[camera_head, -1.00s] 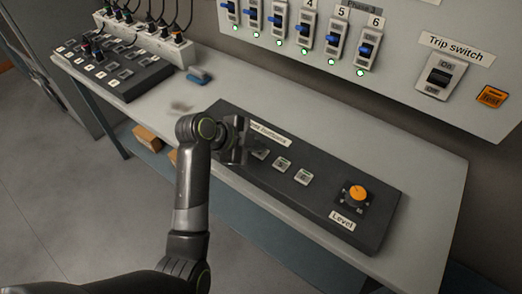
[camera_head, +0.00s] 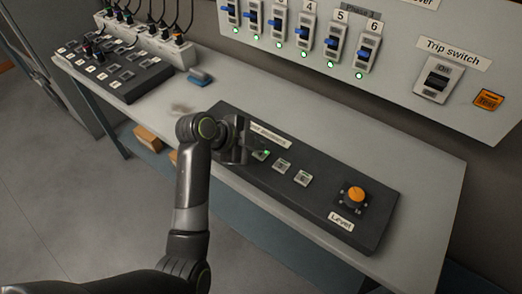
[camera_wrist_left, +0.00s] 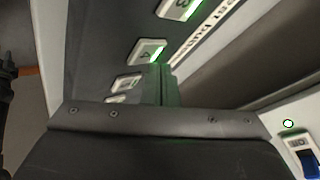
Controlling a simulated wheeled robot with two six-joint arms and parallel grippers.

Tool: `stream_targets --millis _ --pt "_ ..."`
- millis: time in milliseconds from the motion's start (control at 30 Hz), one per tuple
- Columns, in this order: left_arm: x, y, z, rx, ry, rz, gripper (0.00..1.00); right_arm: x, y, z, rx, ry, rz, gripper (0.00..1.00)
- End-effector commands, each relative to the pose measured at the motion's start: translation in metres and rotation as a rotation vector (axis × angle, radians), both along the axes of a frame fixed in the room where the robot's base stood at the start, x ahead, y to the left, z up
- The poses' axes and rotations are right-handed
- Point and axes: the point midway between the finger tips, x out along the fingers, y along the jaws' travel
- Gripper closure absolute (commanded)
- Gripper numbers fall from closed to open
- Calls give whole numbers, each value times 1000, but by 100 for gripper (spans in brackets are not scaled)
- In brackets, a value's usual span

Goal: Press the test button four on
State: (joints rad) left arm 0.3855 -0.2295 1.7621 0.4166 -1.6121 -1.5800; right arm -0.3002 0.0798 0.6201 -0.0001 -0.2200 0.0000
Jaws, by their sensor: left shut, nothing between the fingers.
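The test button four (camera_head: 262,154) is a small square button on the dark desk panel (camera_head: 325,205), and it glows green. In the left wrist view, button 4 (camera_wrist_left: 147,52) also shows, with a bright green strip along one edge. My left gripper (camera_head: 246,153) is right beside it, over the panel, and hides the buttons to the left. In the wrist view, its shut, empty fingers (camera_wrist_left: 161,73) end at the edge of button 4, tinted by the green light. I cannot tell whether they touch it. My right gripper is not in view.
Button 3 (camera_wrist_left: 180,8), also lit, and button 5 (camera_wrist_left: 125,83), unlit, flank button 4. An orange level knob (camera_head: 356,195) stands at the panel's right end. A blue object (camera_head: 200,77) lies behind on the desk. The wall panel holds blue switches and a trip switch (camera_head: 438,81).

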Motion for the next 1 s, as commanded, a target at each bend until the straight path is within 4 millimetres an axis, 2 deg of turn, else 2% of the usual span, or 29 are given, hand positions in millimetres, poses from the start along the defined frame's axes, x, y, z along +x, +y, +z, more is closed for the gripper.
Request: stream_targets --millis 167,733,1000 --pt "0 0 4 0 0 0 100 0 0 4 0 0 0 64" --pt "0 0 59 0 0 0 100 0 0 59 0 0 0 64" --pt "0 0 60 0 0 0 100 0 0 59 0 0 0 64"
